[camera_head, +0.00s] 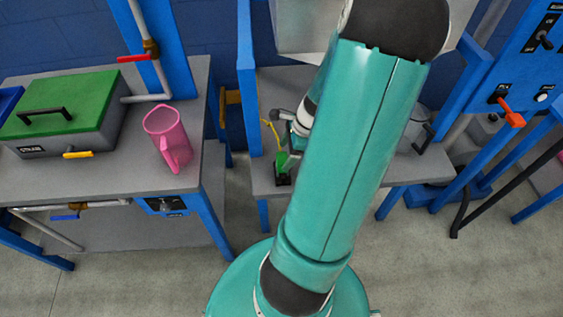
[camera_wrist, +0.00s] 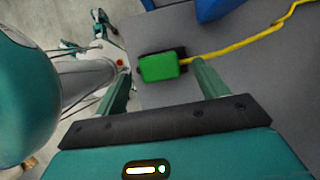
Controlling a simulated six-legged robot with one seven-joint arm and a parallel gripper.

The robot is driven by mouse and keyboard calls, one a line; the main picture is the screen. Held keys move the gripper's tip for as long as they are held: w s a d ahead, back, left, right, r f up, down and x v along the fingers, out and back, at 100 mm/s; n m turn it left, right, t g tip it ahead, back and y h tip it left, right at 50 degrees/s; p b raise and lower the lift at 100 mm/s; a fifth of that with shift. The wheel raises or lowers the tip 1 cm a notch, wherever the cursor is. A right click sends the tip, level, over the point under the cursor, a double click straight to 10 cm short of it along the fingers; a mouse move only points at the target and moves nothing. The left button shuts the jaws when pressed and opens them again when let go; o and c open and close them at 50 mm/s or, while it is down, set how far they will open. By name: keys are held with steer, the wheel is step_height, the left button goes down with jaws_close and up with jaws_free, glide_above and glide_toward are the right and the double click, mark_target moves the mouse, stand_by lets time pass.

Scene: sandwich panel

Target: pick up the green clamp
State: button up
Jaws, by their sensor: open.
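The green clamp (camera_wrist: 160,67) shows in the wrist view as a green block on a dark base, on the grey table top (camera_wrist: 215,42). A yellow cord runs from its right side. In the head view the green clamp (camera_head: 282,161) stands on the low grey bench, partly hidden by my arm. My gripper (camera_wrist: 162,85) is open and empty, with its two fingers either side of the clamp in the picture. I cannot tell how high the fingertips are above it. In the head view my arm hides most of the gripper.
A grey bench (camera_head: 192,178) at left holds a green-lidded box (camera_head: 62,105) and a pink pitcher (camera_head: 166,135). A blue post (camera_head: 248,80) rises beside the clamp's bench. The yellow cord (camera_wrist: 240,47) crosses the table top.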

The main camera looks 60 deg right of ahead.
mark_target(281, 157)
steer(key=shift+x, duration=2.65)
steer(key=c, duration=1.1)
steer(key=shift+c, duration=0.2)
steer(key=shift+r, duration=0.15)
steer(key=shift+r, duration=0.6)
steer(key=s+a+r, duration=0.7)
steer(key=s+r, duration=0.4)
steer(key=s, duration=0.1)
steer(key=shift+r, duration=0.25)
